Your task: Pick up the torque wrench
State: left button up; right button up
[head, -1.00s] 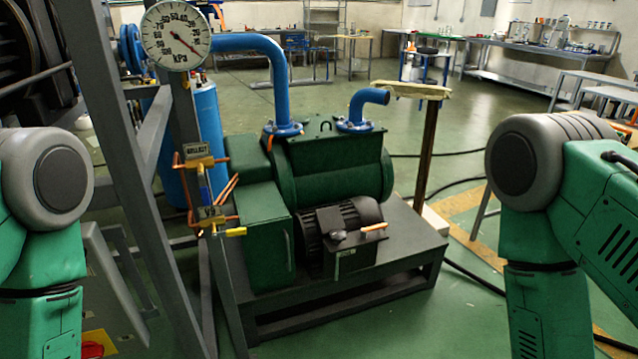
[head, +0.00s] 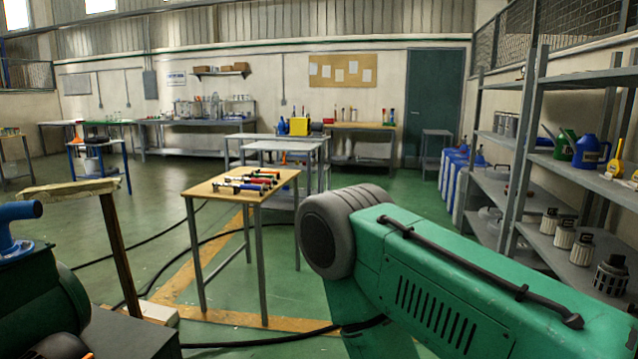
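Several hand tools (head: 248,183) with red, black, yellow and blue parts lie side by side on a small wooden-topped table (head: 215,193) with grey metal legs, near the middle of the head view. They are too small to tell which one is the torque wrench. My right arm shows large at the lower right, between me and the shelves. Neither of my grippers is in view.
A green pump (head: 45,310) with a blue pipe stands at lower left, beside a wooden-topped post (head: 118,230). Black hoses cross the floor around the table. Grey shelving (head: 525,150) with cans and filters lines the right. Open green floor (head: 185,245) lies left of the table.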

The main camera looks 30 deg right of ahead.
aim_at(227, 179)
jog(key=z, duration=0.7)
jog(key=i+z, duration=0.15)
jog(key=i, duration=0.5)
jog(key=i+j+z, duration=0.15)
jog(key=i, duration=0.5)
jog(key=i+j+z, duration=0.15)
jog(key=i, duration=0.5)
